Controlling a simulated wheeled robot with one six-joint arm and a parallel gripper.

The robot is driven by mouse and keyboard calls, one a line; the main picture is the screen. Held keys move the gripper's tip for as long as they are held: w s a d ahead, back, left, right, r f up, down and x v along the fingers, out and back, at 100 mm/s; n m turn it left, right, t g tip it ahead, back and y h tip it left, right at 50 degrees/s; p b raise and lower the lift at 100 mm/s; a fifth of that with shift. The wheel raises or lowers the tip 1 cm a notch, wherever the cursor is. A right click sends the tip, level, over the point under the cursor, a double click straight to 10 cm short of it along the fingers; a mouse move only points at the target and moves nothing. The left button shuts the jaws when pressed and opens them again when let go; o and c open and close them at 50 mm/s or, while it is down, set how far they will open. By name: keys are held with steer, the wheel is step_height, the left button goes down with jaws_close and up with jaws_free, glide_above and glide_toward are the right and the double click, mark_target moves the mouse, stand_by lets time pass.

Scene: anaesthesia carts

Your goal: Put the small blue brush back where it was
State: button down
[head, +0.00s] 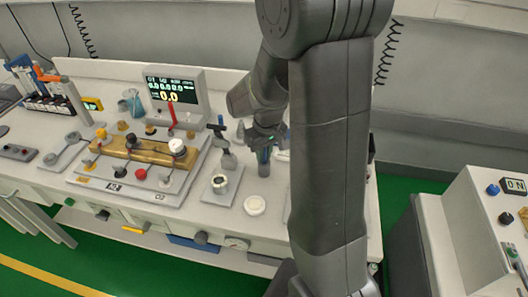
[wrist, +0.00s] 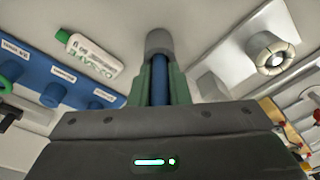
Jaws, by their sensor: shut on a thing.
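My gripper (head: 264,141) is over the white bench, just left of my upright arm link. In the wrist view its green-padded fingers (wrist: 160,92) are shut on the small blue brush (wrist: 160,78). The brush has a blue shaft with a grey round end (wrist: 159,42) that points away from the gripper. In the head view the brush (head: 263,157) hangs roughly upright below the fingers. I cannot tell whether its lower end touches the bench. A blue holder (wrist: 62,77) with white labels and several blue pegs lies left of the gripper in the wrist view.
A white bottle (wrist: 92,55) with a green cap lies beside the blue holder. A white round dish (head: 254,205) and a plate with a round fitting (head: 220,184) are near the gripper. A brass valve block (head: 140,150) and a display (head: 172,92) stand left.

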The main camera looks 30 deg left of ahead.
mark_target(266, 164)
steer(key=shift+f, duration=0.2)
steer(key=c, duration=1.4)
jaws_free()
steer(key=shift+r, duration=0.1)
steer(key=shift+o, duration=0.2)
step_height(266, 164, up, 12)
steer(key=d, duration=0.1)
steer(key=shift+s+d+r, duration=0.15)
steer(key=shift+s, duration=0.2)
